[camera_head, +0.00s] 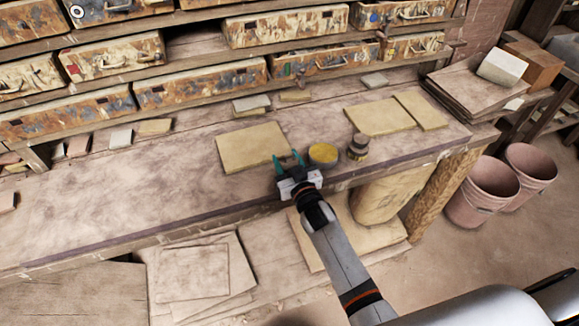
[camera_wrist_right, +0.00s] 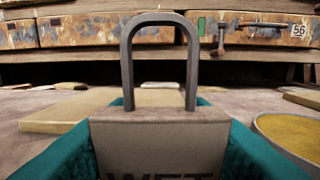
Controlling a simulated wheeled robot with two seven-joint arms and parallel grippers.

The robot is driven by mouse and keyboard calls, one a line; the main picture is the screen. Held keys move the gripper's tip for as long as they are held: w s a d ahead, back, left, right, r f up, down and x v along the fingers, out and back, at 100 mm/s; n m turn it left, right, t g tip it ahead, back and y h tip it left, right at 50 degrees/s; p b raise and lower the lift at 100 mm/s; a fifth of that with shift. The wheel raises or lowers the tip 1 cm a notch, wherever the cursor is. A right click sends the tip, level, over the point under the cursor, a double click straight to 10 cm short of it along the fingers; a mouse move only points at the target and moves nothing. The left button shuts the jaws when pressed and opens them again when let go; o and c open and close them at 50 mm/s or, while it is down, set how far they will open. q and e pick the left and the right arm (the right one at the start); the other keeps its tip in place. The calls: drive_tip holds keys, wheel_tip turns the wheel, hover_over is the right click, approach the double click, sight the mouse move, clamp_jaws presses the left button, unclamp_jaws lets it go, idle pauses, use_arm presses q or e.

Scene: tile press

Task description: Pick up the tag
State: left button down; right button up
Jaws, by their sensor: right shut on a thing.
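The tag (camera_wrist_right: 160,135) is a beige block with a grey metal loop on top and the letters "WET" partly visible on its near face. In the right wrist view it stands upright between the two teal fingers of my right gripper (camera_wrist_right: 160,150), which is shut on it. In the head view my right gripper (camera_head: 287,158) is at the front edge of the workbench, and the tag is hard to make out there. My left gripper is not in view.
A yellow-topped round container (camera_head: 323,155) stands just right of the gripper, with a small dark jar (camera_head: 358,147) beyond it. A tan slab (camera_head: 250,147) lies left of the gripper on the workbench (camera_head: 110,195). Drawers (camera_head: 200,84) line the back.

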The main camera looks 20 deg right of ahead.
wheel_tip(320, 180, up, 10)
idle(0.6)
